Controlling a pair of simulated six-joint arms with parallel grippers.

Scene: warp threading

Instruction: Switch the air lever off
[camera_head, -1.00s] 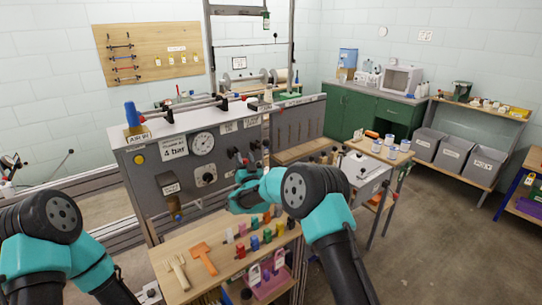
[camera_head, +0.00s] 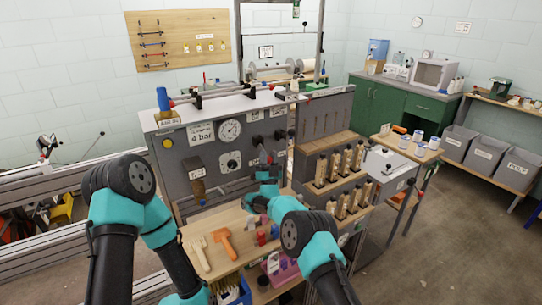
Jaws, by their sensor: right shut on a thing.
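The grey control panel (camera_head: 180,150) stands on the bench and carries a gauge, several knobs and small levers. A blue-handled lever (camera_head: 163,99) stands upright at the panel's top left corner, above a small label. My right gripper (camera_head: 267,164) is in front of the panel's right part, low down, shut on a small lever there. The gripper itself hides most of that lever, and a reddish tip shows by the fingers. I cannot tell which way the held lever points. My left arm is at the lower left, and its gripper is out of view.
A wooden shelf (camera_head: 218,226) below the panel holds an orange tool (camera_head: 226,244), a pale comb-like tool (camera_head: 201,254) and small coloured pieces. Racks of wooden-bodied bobbins (camera_head: 339,166) stand just right of my right gripper. Open floor (camera_head: 440,250) lies at the right.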

